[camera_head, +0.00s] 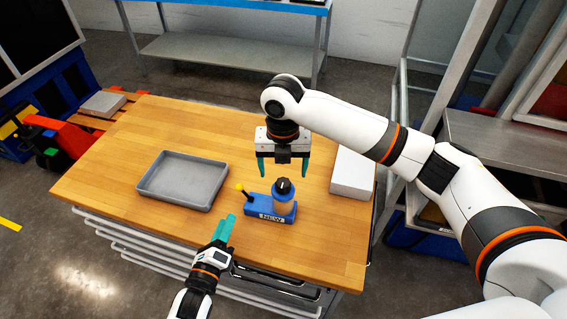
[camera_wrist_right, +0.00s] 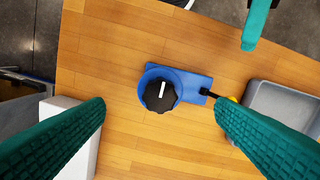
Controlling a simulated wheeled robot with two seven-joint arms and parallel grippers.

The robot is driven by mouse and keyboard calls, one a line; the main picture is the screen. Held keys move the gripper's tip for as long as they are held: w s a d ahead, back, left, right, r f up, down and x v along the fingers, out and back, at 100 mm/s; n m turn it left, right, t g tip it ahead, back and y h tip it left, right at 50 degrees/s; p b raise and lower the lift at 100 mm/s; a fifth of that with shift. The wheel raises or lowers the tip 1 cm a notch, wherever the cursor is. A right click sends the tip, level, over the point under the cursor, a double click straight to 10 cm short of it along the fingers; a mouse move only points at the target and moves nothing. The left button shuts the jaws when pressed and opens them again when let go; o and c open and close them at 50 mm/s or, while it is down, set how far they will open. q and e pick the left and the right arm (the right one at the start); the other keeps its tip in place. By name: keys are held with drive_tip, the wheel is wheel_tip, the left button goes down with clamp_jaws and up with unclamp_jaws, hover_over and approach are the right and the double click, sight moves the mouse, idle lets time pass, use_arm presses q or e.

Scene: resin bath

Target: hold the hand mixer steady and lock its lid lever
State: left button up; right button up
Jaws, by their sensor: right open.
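In the right wrist view the black knob (camera_wrist_right: 160,95) carries a white mark, and the lever (camera_wrist_right: 208,92) is partly hidden by a finger. My right gripper (camera_head: 283,172) is open and empty, above and behind the mixer. My left gripper (camera_head: 225,229) is front-left of the mixer, apart from it; its finger gap is unclear.
A grey tray (camera_head: 146,187) lies on the table left of the mixer. A white box (camera_head: 352,172) stands to its right. The table's front edge is close to my left gripper. Bare table surrounds the mixer.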

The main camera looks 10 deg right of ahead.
sight(283, 195)
wheel_tip(283, 195, down, 12)
drive_tip(key=shift+r, duration=0.2)
idle(0.4)
drive_tip(key=c, duration=1.3)
drive_tip(key=shift+w, duration=0.1)
drive_tip(key=shift+c, duration=0.2)
use_arm(q)
drive_tip(key=shift+w+a+r, duration=0.1)
drive_tip(key=shift+w+a, duration=0.05)
drive_tip(key=shift+w, duration=0.1)
drive_tip(key=c, duration=0.5)
drive_tip(key=w+a+g, duration=0.1)
drive_tip(key=w, duration=0.1)
drive_tip(key=w+a+r+g, duration=0.1)
drive_tip(key=a, duration=0.1)
drive_tip(key=w+a+r+n+g, duration=0.1)
drive_tip(key=w+a+g, duration=0.1)
drive_tip(key=shift+w+a+r, duration=0.1)
drive_tip(key=shift+w+r, duration=0.15)
drive_tip(key=shift+w, duration=0.1)
clamp_jaws()
drive_tip(key=s+a+r+g+h, duration=0.1)
drive_tip(key=s+a+r+g, duration=0.2)
drive_tip(key=g, duration=0.3)
drive_tip(key=shift+s+a+r+g, duration=0.2)
drive_tip(key=shift+s+r+g, duration=0.05)
drive_tip(key=shift+r+g, duration=0.2)
